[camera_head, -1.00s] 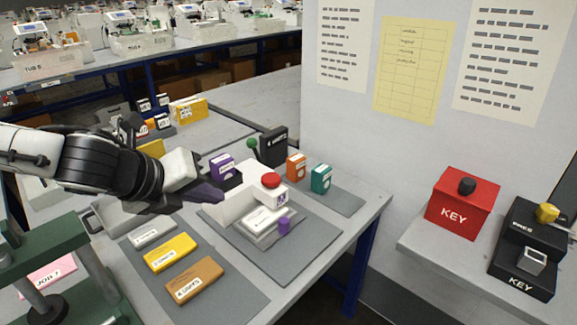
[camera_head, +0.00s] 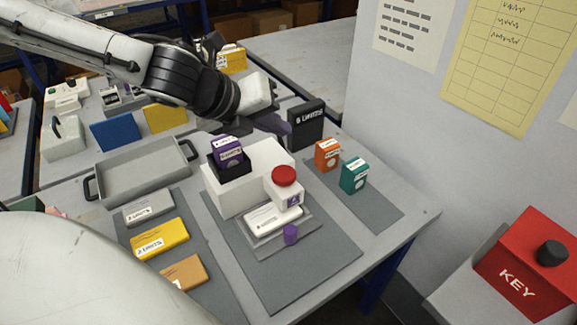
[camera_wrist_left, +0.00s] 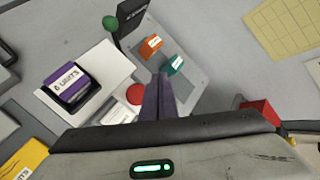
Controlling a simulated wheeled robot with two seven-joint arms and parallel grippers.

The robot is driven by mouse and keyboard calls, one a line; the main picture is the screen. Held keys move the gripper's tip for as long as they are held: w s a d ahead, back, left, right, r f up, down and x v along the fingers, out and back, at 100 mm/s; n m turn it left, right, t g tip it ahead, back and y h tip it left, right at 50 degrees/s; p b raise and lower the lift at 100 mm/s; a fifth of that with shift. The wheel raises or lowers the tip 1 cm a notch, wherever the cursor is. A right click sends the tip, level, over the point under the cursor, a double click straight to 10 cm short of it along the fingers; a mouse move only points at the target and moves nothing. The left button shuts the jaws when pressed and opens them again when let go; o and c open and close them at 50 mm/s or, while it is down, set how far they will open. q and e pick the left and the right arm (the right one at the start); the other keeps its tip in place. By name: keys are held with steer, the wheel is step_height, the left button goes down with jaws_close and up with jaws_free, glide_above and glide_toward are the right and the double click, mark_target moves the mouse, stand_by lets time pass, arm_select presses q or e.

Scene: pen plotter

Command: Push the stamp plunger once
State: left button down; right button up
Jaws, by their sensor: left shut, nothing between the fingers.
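The white stamp machine (camera_head: 245,180) stands on a grey mat on the table. Its red round plunger cap (camera_head: 284,176) sits on a white head at the front right, and shows in the left wrist view (camera_wrist_left: 134,94). A white block (camera_head: 272,219) lies below the head. A purple cartridge (camera_head: 228,152) marked "UNITS" stands in a black holder on the machine. My left gripper (camera_head: 272,124) is shut and empty, its dark purple fingers above and behind the machine. In the left wrist view the fingers (camera_wrist_left: 159,95) appear just right of the red cap, apart from it. My right gripper is not in view.
Orange (camera_head: 327,154) and teal (camera_head: 354,175) boxes stand right of the machine. A black box (camera_head: 306,124) stands behind. Grey tray (camera_head: 140,174) and yellow block (camera_head: 160,239) are left. A red KEY box (camera_head: 530,265) is far right.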

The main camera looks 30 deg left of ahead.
mark_target(279, 176)
arm_select(q)
step_height(279, 176, down, 9)
steer(key=b, duration=0.6)
steer(key=shift+r+b, duration=0.15)
steer(key=shift+b, duration=0.2)
stand_by(0.8)
stand_by(0.8)
steer(key=shift+f+b, duration=0.45)
steer(key=shift+f, duration=0.1)
